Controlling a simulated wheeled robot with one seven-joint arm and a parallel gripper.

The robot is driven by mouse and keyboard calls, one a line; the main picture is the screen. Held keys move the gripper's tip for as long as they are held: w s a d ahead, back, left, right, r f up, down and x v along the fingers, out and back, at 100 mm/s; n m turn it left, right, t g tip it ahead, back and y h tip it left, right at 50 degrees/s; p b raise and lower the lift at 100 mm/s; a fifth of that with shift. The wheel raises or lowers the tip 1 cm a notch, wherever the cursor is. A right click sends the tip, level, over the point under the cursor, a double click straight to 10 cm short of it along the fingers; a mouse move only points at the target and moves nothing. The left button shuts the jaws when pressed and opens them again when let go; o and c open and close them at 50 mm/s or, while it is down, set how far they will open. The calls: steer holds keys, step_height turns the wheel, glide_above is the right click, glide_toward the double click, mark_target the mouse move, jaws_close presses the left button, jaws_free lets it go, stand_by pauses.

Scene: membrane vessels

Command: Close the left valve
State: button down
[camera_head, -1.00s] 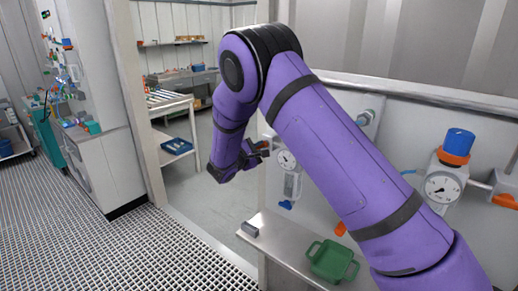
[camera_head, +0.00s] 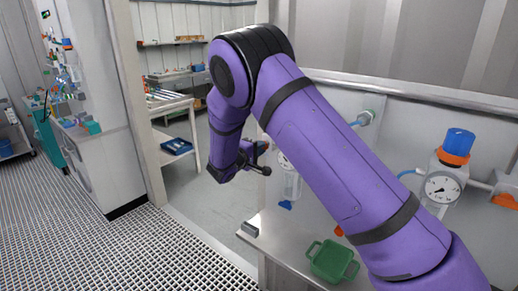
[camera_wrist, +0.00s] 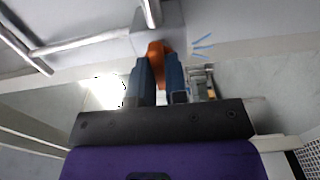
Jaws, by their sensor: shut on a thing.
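My gripper (camera_wrist: 157,66) has its two dark fingers shut on an orange handle, taken as the left valve's handle (camera_wrist: 156,50), in the wrist view. The handle sits on a grey block with a metal pipe, in front of the fingertips. In the head view, my gripper (camera_head: 258,160) is at the left end of the wall panel, beside a clear vessel (camera_head: 291,183). My purple arm hides most of this valve there. Another orange handle (camera_head: 504,201) shows at the far right.
A pressure gauge (camera_head: 441,187) with a blue and orange knob (camera_head: 458,144) is mounted on the panel at right. A green tray (camera_head: 332,262) lies on the metal shelf below. Open grated floor (camera_head: 120,250) lies at left.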

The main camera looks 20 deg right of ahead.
stand_by(0.4)
steer(key=c, duration=1.1)
jaws_free()
steer(key=shift+c, duration=0.2)
steer(key=v, duration=1.1)
steer(key=s+d+r+m+g+y, duration=0.55)
steer(key=s+d+r+g, duration=0.35)
steer(key=s+d+r, duration=0.7)
steer(key=s+r+m+t+y, duration=0.1)
steer(key=s+y, duration=0.3)
steer(key=s, duration=0.8)
steer(key=s+d+r+t+y, duration=0.1)
steer(key=s+r+y, duration=0.3)
steer(key=s, duration=0.9)
steer(key=shift+s+m+t+y, duration=0.15)
steer(key=shift+m+t+y, duration=0.3)
steer(key=shift+t, duration=0.45)
